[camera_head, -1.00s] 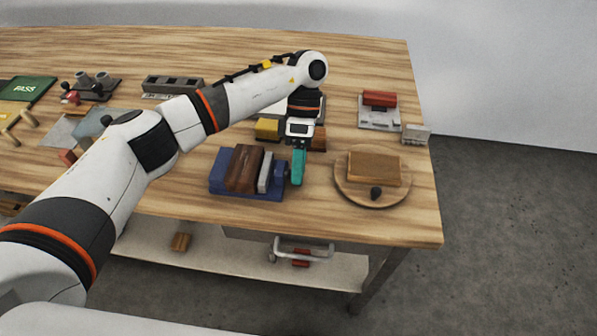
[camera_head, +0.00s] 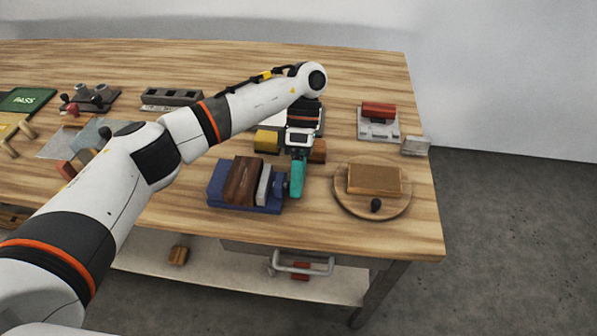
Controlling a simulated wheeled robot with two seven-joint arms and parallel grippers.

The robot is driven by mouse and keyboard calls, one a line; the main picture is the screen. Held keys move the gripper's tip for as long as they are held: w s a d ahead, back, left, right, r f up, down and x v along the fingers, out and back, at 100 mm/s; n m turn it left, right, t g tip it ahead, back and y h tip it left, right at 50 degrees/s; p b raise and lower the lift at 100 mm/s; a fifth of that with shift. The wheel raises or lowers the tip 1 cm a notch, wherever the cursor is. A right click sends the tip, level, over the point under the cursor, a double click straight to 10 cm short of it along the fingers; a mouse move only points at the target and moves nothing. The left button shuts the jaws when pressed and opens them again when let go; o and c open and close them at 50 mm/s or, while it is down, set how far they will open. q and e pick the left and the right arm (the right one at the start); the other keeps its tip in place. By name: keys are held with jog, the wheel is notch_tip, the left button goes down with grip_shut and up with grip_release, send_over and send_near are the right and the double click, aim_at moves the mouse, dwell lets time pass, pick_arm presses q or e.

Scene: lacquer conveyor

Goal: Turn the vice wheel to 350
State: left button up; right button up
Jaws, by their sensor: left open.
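The blue vice (camera_head: 217,190) sits near the table's front edge, with a brown wooden block (camera_head: 243,180) and a grey jaw plate (camera_head: 264,185) on it. A blue round part, which looks like the vice wheel (camera_head: 280,186), shows at its right end, partly hidden by my fingers. My left gripper (camera_head: 297,183), with teal fingers, points down right beside this part. Its jaws are open, seen nearly edge-on. I cannot tell whether the fingers touch the wheel or stand around its rim. No number or mark on the wheel is readable. My right gripper is out of view.
A round board (camera_head: 350,206) with a wooden block (camera_head: 374,180) and a dark knob lies close to the right of my gripper. Yellow (camera_head: 266,141) and brown (camera_head: 318,151) blocks lie behind it. A grey fixture with a red top (camera_head: 378,110) stands at the back right.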

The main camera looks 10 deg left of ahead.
pick_arm(q)
jog(key=p+v, duration=0.1)
jog(key=v, duration=1.1)
jog(key=shift+p, duration=0.35)
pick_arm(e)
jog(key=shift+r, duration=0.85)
